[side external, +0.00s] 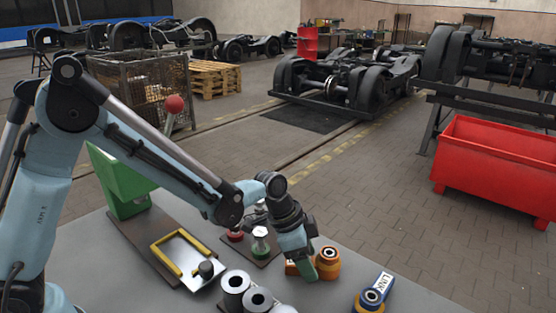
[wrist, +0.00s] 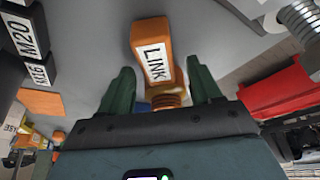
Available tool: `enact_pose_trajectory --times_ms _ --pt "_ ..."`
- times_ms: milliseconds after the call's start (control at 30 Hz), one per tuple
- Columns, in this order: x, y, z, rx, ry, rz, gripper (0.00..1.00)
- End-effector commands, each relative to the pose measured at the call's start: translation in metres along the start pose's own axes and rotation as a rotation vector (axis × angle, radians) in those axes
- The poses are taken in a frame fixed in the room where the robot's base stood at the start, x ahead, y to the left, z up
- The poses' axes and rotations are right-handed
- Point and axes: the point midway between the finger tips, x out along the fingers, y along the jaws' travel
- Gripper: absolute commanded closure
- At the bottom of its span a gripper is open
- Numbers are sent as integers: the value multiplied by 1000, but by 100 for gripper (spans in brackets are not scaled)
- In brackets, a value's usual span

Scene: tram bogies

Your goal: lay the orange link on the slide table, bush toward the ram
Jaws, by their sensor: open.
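The orange link (side external: 328,256) lies on the grey bench in the side view, with its round bush end to the right of my gripper (side external: 306,268). In the wrist view the orange link (wrist: 152,38), labelled LINK, lies between and beyond the green fingers of my gripper (wrist: 160,78), its bush nearest the palm. The fingers are open and stand apart on either side of it. What looks like the slide table, a bright plate with a yellow frame (side external: 168,253), lies left on the bench before a green press (side external: 122,185) with a red-knobbed lever. The ram is not clearly visible.
A blue link (side external: 385,284) lies right of the orange one. Several grey sleeves (side external: 236,281) stand at the bench's front. Black blocks (wrist: 28,35) show in the wrist view.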

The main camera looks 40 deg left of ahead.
Motion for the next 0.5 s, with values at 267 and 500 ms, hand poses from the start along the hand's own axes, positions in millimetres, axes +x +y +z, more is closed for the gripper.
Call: enact_pose_trajectory --times_ms 267,500 --pt "-37 0 0 -3 0 -1 36" --pt "-75 0 0 -2 0 -1 36"
